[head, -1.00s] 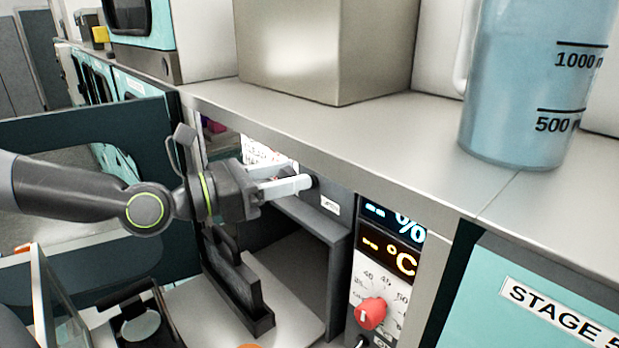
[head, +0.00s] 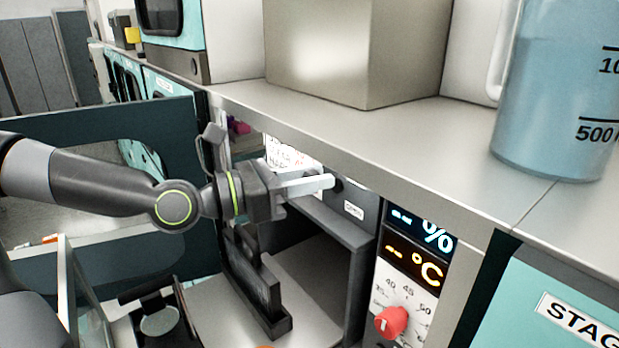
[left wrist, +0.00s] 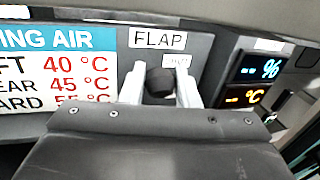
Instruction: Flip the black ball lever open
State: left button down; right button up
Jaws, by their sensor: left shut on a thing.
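The black ball lever (left wrist: 160,82) sits below a FLAP label on the dark panel of the oven-like unit. In the left wrist view the two pale fingers stand on either side of the ball. My left gripper (head: 325,183) is shut on it. In the head view only a bit of the dark ball (head: 339,185) shows past the fingertips. A small label (left wrist: 176,61), too blurred to read for sure, is just above the ball.
A drying-air temperature sign (left wrist: 60,75) is left of the lever. A display panel with a red knob (head: 391,321) is to the right. The steel shelf (head: 420,160) overhangs close above my gripper. A dark open compartment (head: 325,270) lies below.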

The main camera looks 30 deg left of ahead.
pick_arm(q)
jog(key=shift+s+f+t+h+b, duration=0.15)
jog(key=shift+f+t+h+b, duration=0.25)
jog(key=shift+b, duration=0.65)
jog(key=c, duration=1.5)
grip_release()
jog(key=o, duration=0.4)
jog(key=shift+c, duration=0.2)
